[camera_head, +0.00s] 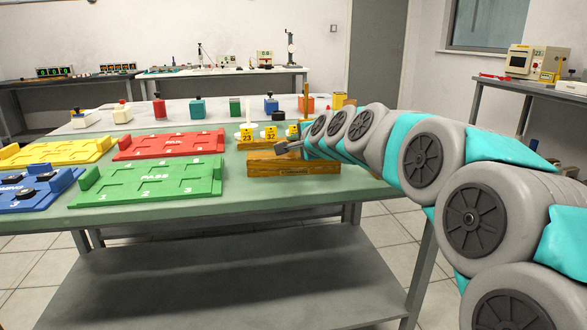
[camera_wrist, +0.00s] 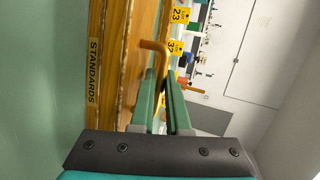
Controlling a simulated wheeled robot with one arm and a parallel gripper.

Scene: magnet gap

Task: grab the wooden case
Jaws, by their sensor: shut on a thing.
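The wooden case (camera_head: 264,168) sits at the front edge of the green-topped table, long side facing me. In the wrist view the case (camera_wrist: 112,60) fills the left side, with a yellow STANDARDS label on its face. A bent copper-coloured handle (camera_wrist: 155,46) stands out from it. My gripper (camera_head: 284,147) is over the top of the case, reaching in from the right. In the wrist view my gripper (camera_wrist: 162,88) has its two green fingers closed around the end of the handle. The far side of the case is hidden.
Green (camera_head: 150,183), red (camera_head: 170,145), yellow (camera_head: 57,153) and blue (camera_head: 38,190) trays lie left of the case. Yellow numbered tags (camera_head: 271,132) stand just behind it. Several small coloured items line the table's back. Bare tabletop (camera_head: 345,183) is right of the case.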

